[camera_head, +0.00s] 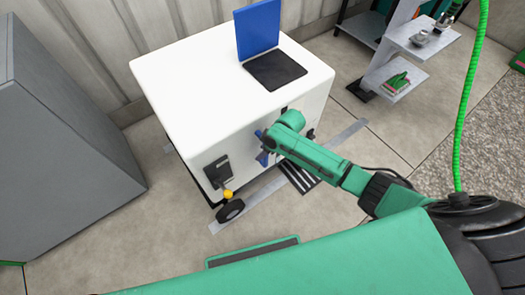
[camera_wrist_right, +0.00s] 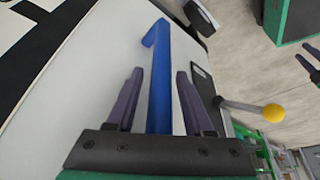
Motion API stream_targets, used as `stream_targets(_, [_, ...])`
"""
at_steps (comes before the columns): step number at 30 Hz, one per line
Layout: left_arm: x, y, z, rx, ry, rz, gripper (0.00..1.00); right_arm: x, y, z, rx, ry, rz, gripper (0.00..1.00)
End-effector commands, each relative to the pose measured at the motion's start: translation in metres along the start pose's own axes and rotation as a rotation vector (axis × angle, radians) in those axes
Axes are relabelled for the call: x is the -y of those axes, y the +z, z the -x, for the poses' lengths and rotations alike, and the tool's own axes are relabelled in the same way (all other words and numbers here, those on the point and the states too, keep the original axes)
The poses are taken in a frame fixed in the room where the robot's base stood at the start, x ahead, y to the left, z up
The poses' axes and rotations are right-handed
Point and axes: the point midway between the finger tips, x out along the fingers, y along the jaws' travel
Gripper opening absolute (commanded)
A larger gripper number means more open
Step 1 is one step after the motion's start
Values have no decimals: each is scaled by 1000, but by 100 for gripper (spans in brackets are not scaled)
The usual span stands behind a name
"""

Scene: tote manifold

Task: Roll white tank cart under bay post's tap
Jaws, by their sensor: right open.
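The white tank cart (camera_head: 185,90) is a white box with a raised blue panel (camera_head: 258,28) beside a black patch on its top. A blue handle (camera_head: 263,158) shows on its near side. My right gripper (camera_head: 264,145) is at this handle, its fingers mostly hidden by the arm. In the right wrist view, my right gripper (camera_wrist_right: 158,103) is open, with one finger on each side of the blue handle (camera_wrist_right: 160,75); gaps show on both sides. Dark fingers at that view's right edge look like my left gripper (camera_wrist_right: 309,61), cut off. No tap is identifiable.
A yellow-knobbed lever (camera_head: 228,194) and a black caster (camera_head: 230,210) are at the cart's near left corner. A grey cabinet (camera_head: 60,150) stands left. A grey shelf rack (camera_head: 400,75) and a green hose (camera_head: 466,100) are at right. Grey floor strips run beside the cart.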

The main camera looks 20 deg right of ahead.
Motion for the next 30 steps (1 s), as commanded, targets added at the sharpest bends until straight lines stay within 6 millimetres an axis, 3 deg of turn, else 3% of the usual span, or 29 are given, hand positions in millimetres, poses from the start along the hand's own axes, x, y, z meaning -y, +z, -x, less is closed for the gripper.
stream_targets(2, [0, 0, 0, 1, 0, 0, 48, 0, 0, 0, 0, 0, 0, 52])
stream_targets(6, [0, 2, 0, 2, 0, 1, 48, 0, 0, 1, 0, 0, 0, 2])
stream_targets(7, [0, 2, 0, 3, 1, 0, 48, 0, 0, 1, 0, 0, -1, 0])
stream_targets(30, [-3, 4, 0, 7, 4, -1, 48, 0, 0, 1, 0, 1, -1, 0])
